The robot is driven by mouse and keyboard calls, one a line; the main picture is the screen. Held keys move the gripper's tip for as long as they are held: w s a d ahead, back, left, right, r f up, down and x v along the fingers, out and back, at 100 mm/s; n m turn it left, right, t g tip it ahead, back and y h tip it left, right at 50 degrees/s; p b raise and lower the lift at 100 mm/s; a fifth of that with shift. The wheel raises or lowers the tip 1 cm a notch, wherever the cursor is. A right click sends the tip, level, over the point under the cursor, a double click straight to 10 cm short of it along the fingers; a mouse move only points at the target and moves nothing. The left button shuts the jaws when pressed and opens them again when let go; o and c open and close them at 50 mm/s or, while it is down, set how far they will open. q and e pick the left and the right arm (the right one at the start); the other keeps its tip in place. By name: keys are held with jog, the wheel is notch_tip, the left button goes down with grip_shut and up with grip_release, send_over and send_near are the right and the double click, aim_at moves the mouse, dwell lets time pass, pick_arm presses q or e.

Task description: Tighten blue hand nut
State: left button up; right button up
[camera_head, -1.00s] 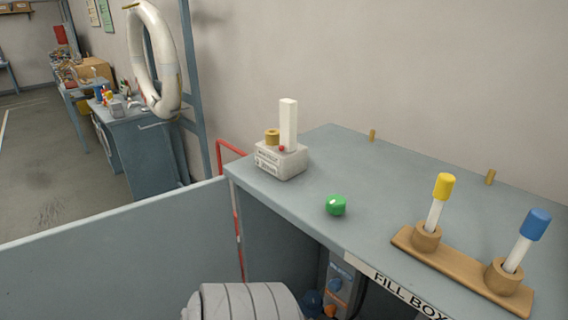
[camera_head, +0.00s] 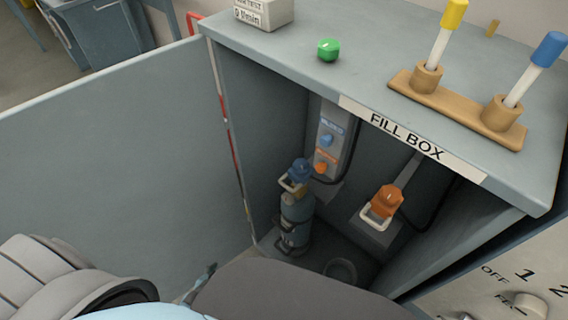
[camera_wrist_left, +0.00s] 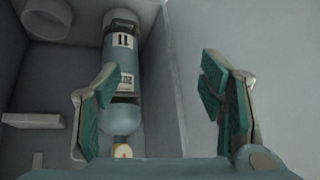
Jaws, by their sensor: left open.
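The blue hand nut (camera_head: 300,170) sits on top of a blue-grey gas cylinder (camera_head: 297,218) standing upright inside the fill box. The cylinder also shows between my left gripper's fingers and beyond them in the left wrist view (camera_wrist_left: 122,65), with a small round gauge at its lower end. I cannot make out the nut there. My left gripper (camera_wrist_left: 163,105) is open and empty, its green-padded fingers wide apart. In the head view only a small part of it shows at the bottom, left of and below the cylinder. My right gripper is not in view.
The fill box (camera_head: 405,135) has a shelf top bearing a green ball (camera_head: 328,50) and a wooden rack (camera_head: 458,113) with yellow and blue capped tubes. Inside are an orange hand nut (camera_head: 387,202) and a wall panel with knobs. The open door (camera_head: 110,150) bounds the left side.

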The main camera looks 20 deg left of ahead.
pick_arm(q)
jog(key=w+d+r+t+h+b, duration=0.1)
jog(key=w+r+t+b, duration=0.25)
jog(key=w, duration=0.85)
jog(key=m+t+h+b, duration=0.4)
jog(key=t+h, duration=0.2)
jog(key=t, duration=0.1)
send_near(296, 168)
jog(key=b+x, duration=0.3)
jog(key=x, duration=0.9)
jog(key=shift+w+d+f+b, duration=0.15)
jog(key=shift+w+b, duration=0.1)
jog(key=shift+b, duration=0.1)
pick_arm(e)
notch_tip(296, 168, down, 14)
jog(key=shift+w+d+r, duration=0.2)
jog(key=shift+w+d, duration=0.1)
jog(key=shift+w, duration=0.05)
pick_arm(q)
jog(key=c, duration=1.2)
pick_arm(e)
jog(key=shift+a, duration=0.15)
pick_arm(q)
jog(key=shift+g+h, duration=0.35)
jog(key=shift+h, duration=0.15)
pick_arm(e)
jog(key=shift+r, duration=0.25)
